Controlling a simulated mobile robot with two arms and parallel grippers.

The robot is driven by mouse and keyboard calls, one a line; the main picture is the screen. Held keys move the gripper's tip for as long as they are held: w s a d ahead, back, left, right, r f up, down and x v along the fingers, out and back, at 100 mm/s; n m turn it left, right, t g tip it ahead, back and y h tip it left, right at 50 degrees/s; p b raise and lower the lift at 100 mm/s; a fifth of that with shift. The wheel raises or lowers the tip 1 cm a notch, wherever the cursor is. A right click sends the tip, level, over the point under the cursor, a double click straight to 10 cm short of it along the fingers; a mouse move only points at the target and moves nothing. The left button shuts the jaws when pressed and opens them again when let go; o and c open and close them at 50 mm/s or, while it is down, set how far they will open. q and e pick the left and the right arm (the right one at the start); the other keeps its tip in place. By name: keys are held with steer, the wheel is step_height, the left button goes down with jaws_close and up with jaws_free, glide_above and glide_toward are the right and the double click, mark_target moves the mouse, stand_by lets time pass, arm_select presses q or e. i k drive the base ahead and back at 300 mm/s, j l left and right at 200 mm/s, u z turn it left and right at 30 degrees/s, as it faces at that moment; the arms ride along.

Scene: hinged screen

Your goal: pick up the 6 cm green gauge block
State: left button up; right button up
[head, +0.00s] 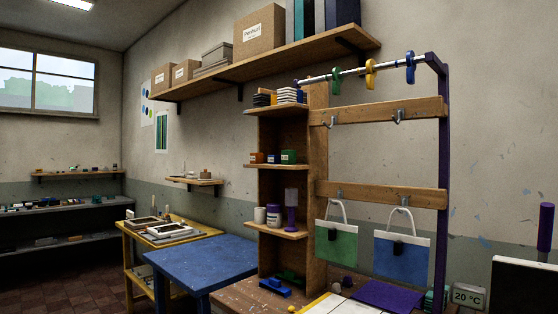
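Neither of my grippers is in view. I cannot tell for sure which thing is the 6 cm green gauge block. A dark green block-like piece (291,277) lies at the foot of the wooden shelf unit, behind a blue piece (274,288). A small green container (288,157) with a pale label stands on an upper shelf of that unit. A stack of green pieces (436,299) stands at the lower right, partly cut off by the frame's edge. No size marking is readable on any of them.
A blue table (202,261) stands left of the shelf unit (269,205), its top bare. A green bag (337,245) and a blue bag (402,259) hang from a rail.

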mark_target(288, 157)
steer(key=i+j, duration=0.15)
steer(key=j, duration=0.2)
steer(key=i+j+z, duration=0.15)
steer(key=i+j, duration=0.2)
steer(key=j, duration=0.3)
steer(key=i+j+z, duration=0.15)
steer(key=j, duration=0.2)
